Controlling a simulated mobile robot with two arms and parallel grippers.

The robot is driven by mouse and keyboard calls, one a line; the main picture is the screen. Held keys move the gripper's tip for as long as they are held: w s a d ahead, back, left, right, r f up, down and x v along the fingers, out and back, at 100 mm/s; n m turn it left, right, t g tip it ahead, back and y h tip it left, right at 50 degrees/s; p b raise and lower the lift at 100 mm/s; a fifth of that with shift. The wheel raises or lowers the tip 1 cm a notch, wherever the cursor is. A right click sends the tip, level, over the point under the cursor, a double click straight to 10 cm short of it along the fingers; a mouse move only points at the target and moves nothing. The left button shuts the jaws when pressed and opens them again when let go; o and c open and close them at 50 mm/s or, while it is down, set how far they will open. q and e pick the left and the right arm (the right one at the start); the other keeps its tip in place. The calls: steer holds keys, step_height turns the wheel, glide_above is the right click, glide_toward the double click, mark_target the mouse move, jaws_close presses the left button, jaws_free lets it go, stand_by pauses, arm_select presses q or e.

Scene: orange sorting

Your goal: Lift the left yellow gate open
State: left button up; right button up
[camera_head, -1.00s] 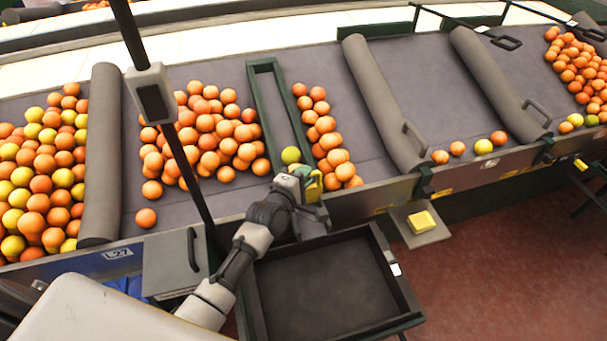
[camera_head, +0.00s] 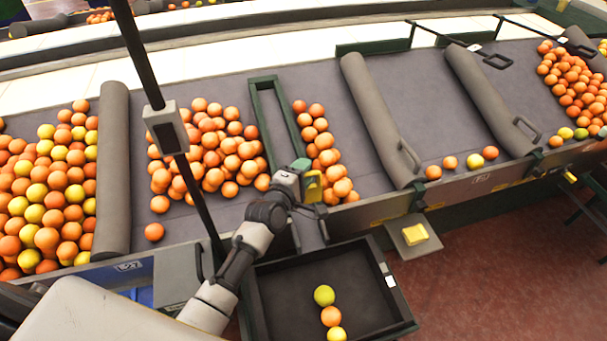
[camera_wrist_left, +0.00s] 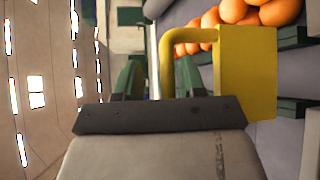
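The left yellow gate (camera_head: 314,187) is at the front end of the narrow green-framed lane (camera_head: 254,110). In the left wrist view the yellow gate (camera_wrist_left: 247,72) shows as a flat plate with a bent handle. My left gripper (camera_head: 302,167) is right at this gate. Its green fingers (camera_wrist_left: 162,78) are apart, with the handle bar between them and a gap beside the bar. How high the gate stands is hard to tell. The lane holds no fruit in view. My right gripper is not in view.
A dark tray (camera_head: 278,300) below the lane holds a green-yellow, an orange and a yellow fruit. Oranges lie on both sides of the lane. Another yellow piece (camera_head: 415,234) is on a small ledge to the right. Grey rollers (camera_head: 378,115) cross the belt.

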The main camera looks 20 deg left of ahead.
arm_select(q)
steer(key=shift+f, duration=0.15)
steer(key=shift+s, duration=0.2)
steer(key=b+v, duration=0.1)
steer(key=v, duration=0.9)
steer(key=shift+s+b, duration=0.25)
steer(key=shift+b, duration=0.15)
steer(key=shift+a, duration=0.15)
